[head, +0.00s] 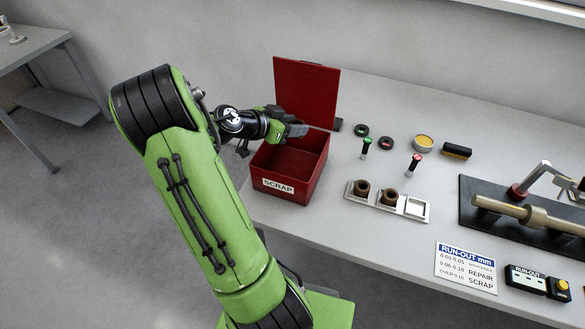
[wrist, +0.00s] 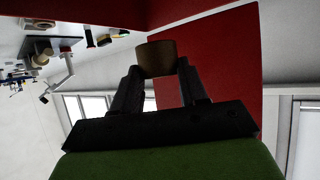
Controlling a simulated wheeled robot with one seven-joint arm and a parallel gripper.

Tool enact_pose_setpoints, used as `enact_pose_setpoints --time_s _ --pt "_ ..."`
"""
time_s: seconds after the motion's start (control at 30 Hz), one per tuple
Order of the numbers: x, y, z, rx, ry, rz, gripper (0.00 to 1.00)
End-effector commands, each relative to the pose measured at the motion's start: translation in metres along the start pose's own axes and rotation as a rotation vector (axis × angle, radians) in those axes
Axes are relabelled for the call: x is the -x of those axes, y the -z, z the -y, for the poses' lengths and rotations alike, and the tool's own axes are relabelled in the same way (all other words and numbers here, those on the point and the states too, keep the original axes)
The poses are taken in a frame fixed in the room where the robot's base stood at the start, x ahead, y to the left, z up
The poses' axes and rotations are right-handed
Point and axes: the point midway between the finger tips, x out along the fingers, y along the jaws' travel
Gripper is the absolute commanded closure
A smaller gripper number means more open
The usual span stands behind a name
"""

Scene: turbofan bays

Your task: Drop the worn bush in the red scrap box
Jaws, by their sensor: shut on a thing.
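The red scrap box (head: 308,192) stands at the table's left end, with a white SCRAP label on its front. Its lid (head: 306,92) is raised at the back, and the visible inside looks empty. My gripper (head: 297,131) is over the box's back part, near the open lid. In the wrist view my gripper (wrist: 158,70) is shut on a brown cylindrical bush (wrist: 156,55), held between its fingertips. The red lid (wrist: 215,45) shows behind it. In the head view the held bush cannot be made out.
A pale tray (head: 414,208) right of the box holds two brown bushes; its right compartment is empty. A run-out sign (head: 466,268) and shaft fixture (head: 525,213) are farther right.

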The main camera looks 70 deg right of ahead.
Motion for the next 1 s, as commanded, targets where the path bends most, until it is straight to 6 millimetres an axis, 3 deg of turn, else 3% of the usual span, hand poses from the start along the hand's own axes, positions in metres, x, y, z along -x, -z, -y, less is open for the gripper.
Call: enact_pose_setpoints --time_s 0.07,0.1,0.3,0.57,0.67,1.0 --pt "0.001 0.002 0.000 -0.001 0.000 -0.002 0.98" --pt "0.001 0.002 0.000 -0.001 0.000 -0.002 0.56" --pt "0.001 0.002 0.000 -0.001 0.000 -0.001 0.27" --pt "0.002 0.001 0.000 0.001 0.001 0.001 0.27" --pt "0.013 0.001 0.001 0.001 0.005 0.002 0.27" --pt "0.105 0.002 0.002 0.002 0.009 0.001 0.27"
